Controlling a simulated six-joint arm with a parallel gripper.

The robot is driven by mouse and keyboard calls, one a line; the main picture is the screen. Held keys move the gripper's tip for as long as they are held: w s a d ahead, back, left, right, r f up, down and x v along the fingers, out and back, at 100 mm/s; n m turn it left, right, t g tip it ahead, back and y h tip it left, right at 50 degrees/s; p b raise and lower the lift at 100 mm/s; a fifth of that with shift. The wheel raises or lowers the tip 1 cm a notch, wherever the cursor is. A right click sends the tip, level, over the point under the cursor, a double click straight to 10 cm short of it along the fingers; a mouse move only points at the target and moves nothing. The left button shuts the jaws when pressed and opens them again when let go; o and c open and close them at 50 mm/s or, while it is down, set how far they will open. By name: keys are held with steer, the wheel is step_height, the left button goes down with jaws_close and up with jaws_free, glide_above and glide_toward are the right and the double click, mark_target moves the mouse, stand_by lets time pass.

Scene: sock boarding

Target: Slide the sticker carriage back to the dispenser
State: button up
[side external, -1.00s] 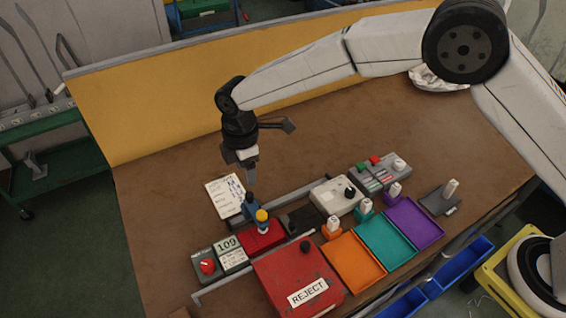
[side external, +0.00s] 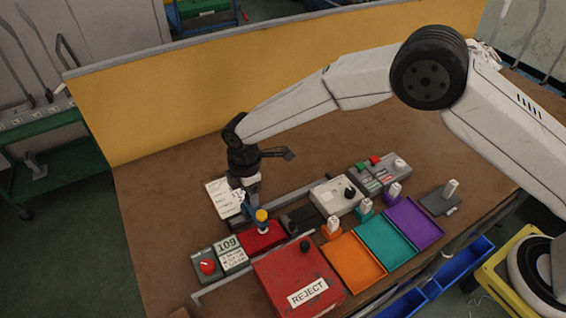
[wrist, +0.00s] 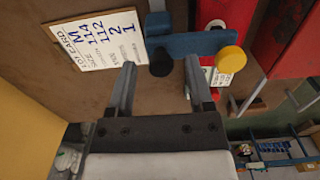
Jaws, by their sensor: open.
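My gripper (side external: 248,198) is open and points down at the left end of a blue bar with a yellow knob (side external: 262,215), beside a red block (side external: 264,236). In the wrist view the blue bar (wrist: 200,43) lies just ahead of my open fingers (wrist: 160,63). A dark round end of the bar shows between the fingertips; I cannot tell whether they touch it. A rail (side external: 302,190) runs behind the row of devices. A black block (side external: 299,219) sits between the red block and a white box with a dark knob (side external: 333,196). No label shows which part is the carriage or dispenser.
A lot card (side external: 219,199) lies left of my gripper. A red REJECT box (side external: 282,273) stands in front. Orange (side external: 354,258), teal (side external: 384,240) and purple (side external: 414,222) trays lie to the right. A 109 display (side external: 228,244) and red button (side external: 207,266) stand at left.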

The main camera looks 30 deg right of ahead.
jaws_close()
stand_by(1.4)
